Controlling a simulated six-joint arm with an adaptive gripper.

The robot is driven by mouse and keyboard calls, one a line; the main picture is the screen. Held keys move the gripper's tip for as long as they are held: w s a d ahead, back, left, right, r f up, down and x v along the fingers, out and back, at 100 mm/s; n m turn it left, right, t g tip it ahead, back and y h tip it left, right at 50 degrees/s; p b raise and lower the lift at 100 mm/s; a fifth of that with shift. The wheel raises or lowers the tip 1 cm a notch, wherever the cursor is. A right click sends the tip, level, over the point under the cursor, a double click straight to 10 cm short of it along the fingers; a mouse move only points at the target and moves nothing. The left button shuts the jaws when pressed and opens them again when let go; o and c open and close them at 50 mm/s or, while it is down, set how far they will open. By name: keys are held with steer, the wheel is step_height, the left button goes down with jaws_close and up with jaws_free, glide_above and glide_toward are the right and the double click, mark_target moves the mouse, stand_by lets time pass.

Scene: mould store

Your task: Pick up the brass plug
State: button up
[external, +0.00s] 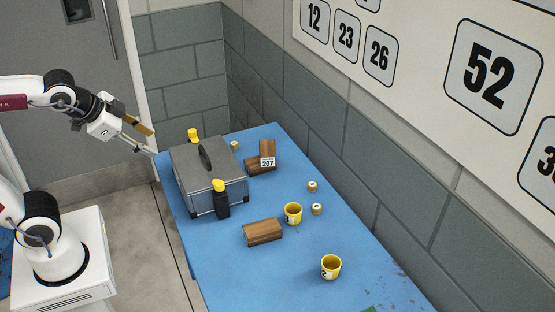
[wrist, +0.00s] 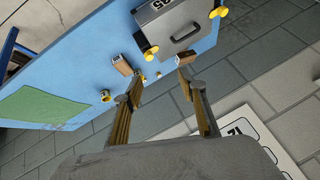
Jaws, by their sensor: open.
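Small brass-coloured cylinders with pale tops stand on the blue table. In the external view, two are near the right edge, one (external: 312,186) just behind the other (external: 316,209), and a third (external: 234,146) is behind the grey case. I cannot tell which is the brass plug. In the wrist view, small brass-coloured pieces (wrist: 142,77) show tiny near the table edge. My gripper (external: 155,143) is open and empty, raised left of the table and well away from them. Its spread fingers also show in the wrist view (wrist: 159,78).
A grey case (external: 207,166) with a handle fills the table's far left. Wooden blocks (external: 263,231), one with a 207 label (external: 267,162), and yellow cups (external: 331,267) lie around. A block wall borders the table's right side.

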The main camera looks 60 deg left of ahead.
steer(key=w+a+r+m+t+y, duration=0.2)
steer(key=w+a+r+m, duration=0.15)
steer(key=w+a, duration=0.5)
steer(key=w+a+r+m+t+y, duration=0.1)
steer(key=w+a+r+m, duration=0.35)
steer(key=w, duration=0.75)
steer(key=w+a+f+m+t+h, duration=0.1)
steer(key=w+a+f+m+t, duration=0.3)
steer(key=w+a+m, duration=0.75)
steer(key=w+a+f+m+h, duration=0.2)
steer(key=a+f+m, duration=0.3)
steer(key=f, duration=0.3)
steer(key=w+a+f+m+h, duration=0.3)
steer(key=a+f+m, duration=0.15)
steer(key=f, duration=0.35)
steer(key=s+f+m+h, duration=0.1)
steer(key=s+f+m, duration=0.2)
steer(key=f, duration=0.3)
steer(key=s+a+f+m+g+h, duration=0.1)
steer(key=s+f+m+h, duration=0.1)
steer(key=f, duration=0.4)
steer(key=s+f+m+g+h, duration=0.1)
steer(key=s+f+m+h, duration=0.1)
steer(key=s+f+m, duration=0.2)
steer(key=shift+s+a+f+m, duration=0.1)
steer(key=shift+a+f+m, duration=0.1)
steer(key=shift+f, duration=0.5)
steer(key=shift+s+a+f+m, duration=0.1)
steer(key=shift+a+f, duration=0.05)
steer(key=shift+f, duration=0.55)
